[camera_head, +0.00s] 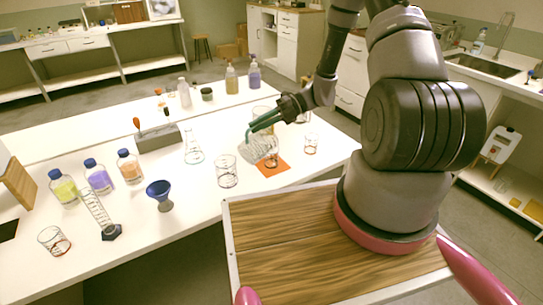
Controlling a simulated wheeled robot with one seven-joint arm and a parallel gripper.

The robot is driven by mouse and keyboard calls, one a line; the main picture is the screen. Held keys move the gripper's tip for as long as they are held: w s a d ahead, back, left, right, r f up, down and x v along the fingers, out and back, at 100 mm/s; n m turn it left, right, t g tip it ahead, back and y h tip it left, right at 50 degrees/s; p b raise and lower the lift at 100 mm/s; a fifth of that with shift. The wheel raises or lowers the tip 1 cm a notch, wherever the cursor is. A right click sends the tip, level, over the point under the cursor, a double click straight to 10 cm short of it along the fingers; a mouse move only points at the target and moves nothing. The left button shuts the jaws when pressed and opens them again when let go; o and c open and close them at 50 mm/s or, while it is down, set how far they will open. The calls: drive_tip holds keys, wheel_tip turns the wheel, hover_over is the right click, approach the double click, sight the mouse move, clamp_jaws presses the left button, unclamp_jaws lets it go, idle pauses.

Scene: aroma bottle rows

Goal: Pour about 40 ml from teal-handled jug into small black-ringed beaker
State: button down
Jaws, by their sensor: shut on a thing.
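My gripper (281,113) is shut on the teal handle (263,123) of a clear jug. The jug body (258,146) hangs tilted to the left, over an orange mat (273,169). A small clear beaker (271,159) seems to stand on the mat, partly hidden by the jug; its ring colour is hard to tell. A larger clear beaker with dark rings (227,172) stands left of the mat. Whether liquid is flowing, and the liquid level in the jug, cannot be made out.
A small beaker with a reddish band (311,144) stands right of the mat. A conical flask (193,149), blue funnel (160,194), graduated cylinder (98,213) and capped bottles (98,176) stand to the left. Another beaker (54,240) is near the front left edge.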

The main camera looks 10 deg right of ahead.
sight(250, 146)
drive_tip(key=shift+s+a, duration=0.15)
drive_tip(key=shift+a, duration=0.1)
idle(0.4)
drive_tip(key=shift+w+d+r+y+p, duration=0.35)
drive_tip(key=shift+d+y+p, duration=0.25)
drive_tip(key=shift+p, duration=0.4)
idle(1.0)
drive_tip(key=s+a+h, duration=0.2)
drive_tip(key=a+n+h, duration=0.1)
drive_tip(key=a, duration=0.1)
drive_tip(key=shift+s+f+t+h, duration=0.35)
drive_tip(key=shift+s+t+h, duration=0.05)
drive_tip(key=shift+s+a+h, duration=0.25)
drive_tip(key=shift+h, duration=0.15)
drive_tip(key=shift+w+d+f+t, duration=0.1)
drive_tip(key=shift+f+t, duration=0.05)
drive_tip(key=shift+t, duration=0.15)
drive_tip(key=s+a+f+n+t+h+b, duration=0.1)
drive_tip(key=s+a+n+t+h+b, duration=0.1)
drive_tip(key=s+a+t+h+b, duration=0.3)
drive_tip(key=shift+a+f+n+h, duration=0.2)
drive_tip(key=shift+a+n+h, duration=0.1)
drive_tip(key=shift+a+h, duration=1.6)
drive_tip(key=shift+d+h, duration=0.15)
drive_tip(key=shift+h, duration=0.15)
